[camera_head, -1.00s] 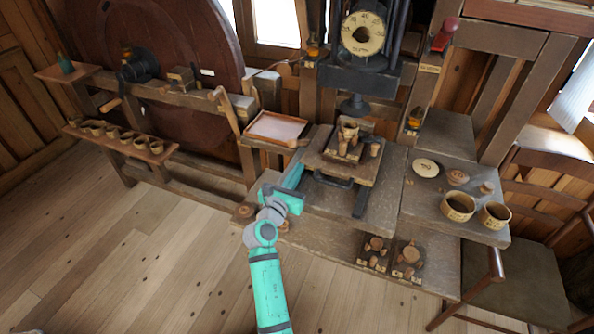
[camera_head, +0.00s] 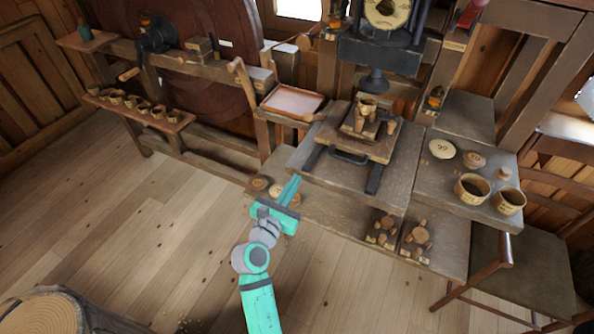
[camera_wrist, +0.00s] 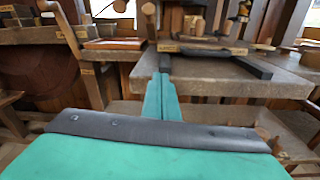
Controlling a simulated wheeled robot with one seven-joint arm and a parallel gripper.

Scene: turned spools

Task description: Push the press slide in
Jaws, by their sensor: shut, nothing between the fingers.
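The press slide (camera_head: 377,148) is a wooden board on dark rails under the press, with a dark handle (camera_head: 350,158) at its front edge. A small block with wooden pieces (camera_head: 364,121) stands on it. The press ram (camera_head: 375,82) hangs above and behind the slide. My gripper (camera_head: 293,181) is shut and empty, in front and to the left of the slide, apart from it. In the wrist view, the closed fingers (camera_wrist: 163,75) point toward the bench edge, and the slide (camera_wrist: 205,47) shows behind them, slightly right.
A shallow tray (camera_head: 292,114) sits left of the slide. Cups (camera_head: 472,188) and discs stand on the right bench. Small peg blocks (camera_head: 416,237) lie on the lower shelf. A stool (camera_head: 515,268) stands at right.

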